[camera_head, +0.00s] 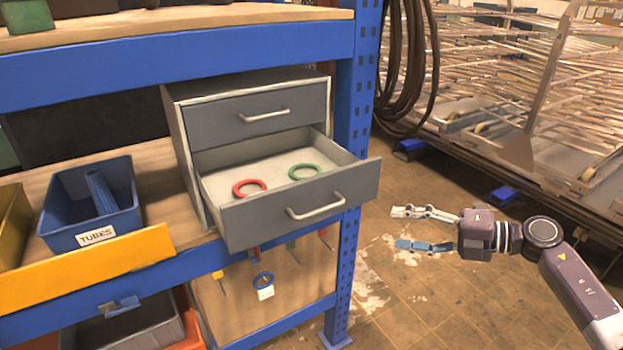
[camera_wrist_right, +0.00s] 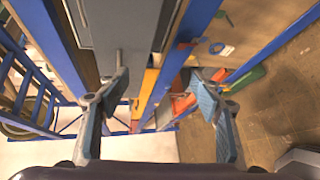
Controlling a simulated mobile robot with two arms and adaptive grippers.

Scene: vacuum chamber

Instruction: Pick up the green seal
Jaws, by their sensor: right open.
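The green seal (camera_head: 305,171) is a ring lying flat in the open lower drawer (camera_head: 290,205) of a grey cabinet. A red seal (camera_head: 249,187) lies to its left in the same drawer, apart from it. The seals cannot be made out in that view. My left gripper is not in view.
The upper drawer (camera_head: 258,116) is shut. A blue bin labelled TUBES (camera_head: 94,208) stands left of the cabinet. Floor around my right gripper is clear.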

